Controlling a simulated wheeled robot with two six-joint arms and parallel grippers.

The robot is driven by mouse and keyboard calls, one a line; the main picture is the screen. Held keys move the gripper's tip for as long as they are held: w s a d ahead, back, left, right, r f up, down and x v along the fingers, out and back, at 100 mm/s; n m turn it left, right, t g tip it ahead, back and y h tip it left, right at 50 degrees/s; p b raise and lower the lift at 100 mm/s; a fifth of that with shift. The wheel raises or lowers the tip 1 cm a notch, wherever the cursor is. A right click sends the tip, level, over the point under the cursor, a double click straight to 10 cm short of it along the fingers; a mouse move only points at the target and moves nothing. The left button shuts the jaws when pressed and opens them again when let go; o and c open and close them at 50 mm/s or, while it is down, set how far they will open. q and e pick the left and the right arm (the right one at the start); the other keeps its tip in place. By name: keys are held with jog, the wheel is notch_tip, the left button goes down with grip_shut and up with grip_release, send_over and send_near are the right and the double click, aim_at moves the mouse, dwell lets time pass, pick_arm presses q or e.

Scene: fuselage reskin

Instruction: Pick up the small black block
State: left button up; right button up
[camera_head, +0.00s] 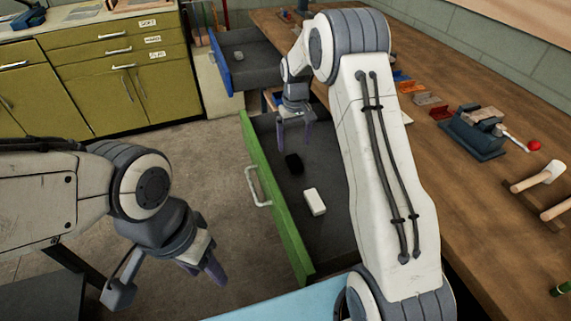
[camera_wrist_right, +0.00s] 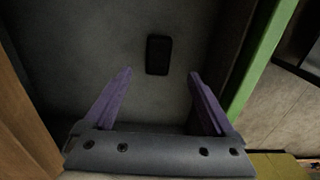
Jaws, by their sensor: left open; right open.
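The small black block (camera_head: 294,163) lies on the floor of the open green drawer (camera_head: 263,196). In the right wrist view the black block (camera_wrist_right: 158,55) shows as a dark upright rectangle beyond the fingertips, between their lines. My right gripper (camera_head: 295,132) is over the drawer, pointing down, a little behind the block in the head view. Its two purple fingers (camera_wrist_right: 160,75) are spread apart with nothing between them. My left gripper (camera_head: 208,276) is open and empty at the lower left, outside the drawer.
A white block (camera_head: 315,201) lies in the same drawer, nearer the front. A blue drawer (camera_head: 225,78) stands open behind, with a small grey item inside. The wooden workbench (camera_head: 475,190) at right holds a vise (camera_head: 473,134) and mallets. The drawer walls border the right gripper.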

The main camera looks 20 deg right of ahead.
aim_at(294, 161)
jog(key=f, duration=0.3)
jog(key=shift+d, duration=0.3)
notch_tip(294, 161, down, 5)
jog(key=shift+a+f, duration=0.1)
grip_shut()
